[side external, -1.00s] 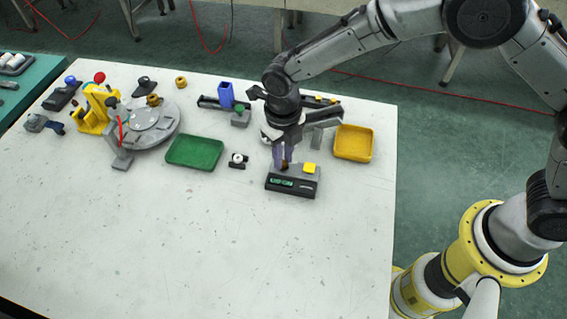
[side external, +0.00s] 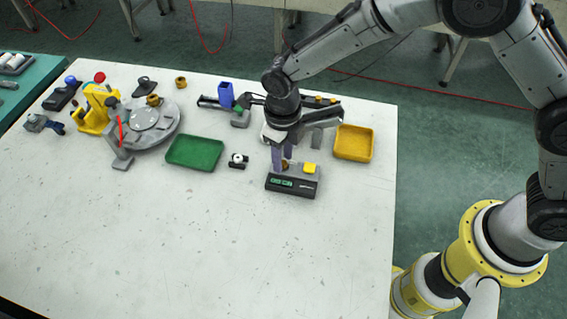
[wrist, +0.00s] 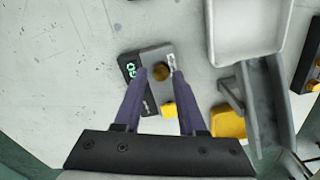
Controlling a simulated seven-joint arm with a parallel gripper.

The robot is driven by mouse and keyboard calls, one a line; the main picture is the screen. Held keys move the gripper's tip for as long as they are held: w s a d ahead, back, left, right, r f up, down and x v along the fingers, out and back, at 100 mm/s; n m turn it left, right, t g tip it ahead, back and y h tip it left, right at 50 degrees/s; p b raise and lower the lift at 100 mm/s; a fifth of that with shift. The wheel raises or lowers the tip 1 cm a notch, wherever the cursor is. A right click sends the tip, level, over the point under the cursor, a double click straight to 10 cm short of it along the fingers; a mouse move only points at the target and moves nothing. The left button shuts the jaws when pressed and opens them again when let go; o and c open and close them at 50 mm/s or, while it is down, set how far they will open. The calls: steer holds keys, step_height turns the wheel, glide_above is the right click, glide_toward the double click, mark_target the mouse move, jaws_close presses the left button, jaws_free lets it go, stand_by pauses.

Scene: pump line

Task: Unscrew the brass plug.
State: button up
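The brass plug (wrist: 160,73) is a small round brass piece on the grey top of a dark block (wrist: 130,70) with a green display. In the side view the plug (side external: 285,166) is partly hidden by my fingers, and the block (side external: 292,190) stands at the table's right part. My gripper (wrist: 159,72) points down over the block. Its two purple fingers are apart, one on each side of the plug, with a visible gap to it in the wrist view. I cannot tell how far the fingertips are above the block's top. A yellow cap (side external: 309,168) sits beside the plug.
A yellow tray (side external: 354,143) stands right of my gripper, a green tray (side external: 195,152) to the left. A small black-and-white dial piece (side external: 238,160) lies between the green tray and the block. A blue holder (side external: 226,95) stands behind. The front of the table is clear.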

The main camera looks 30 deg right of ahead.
steer(key=shift+r, duration=2.25)
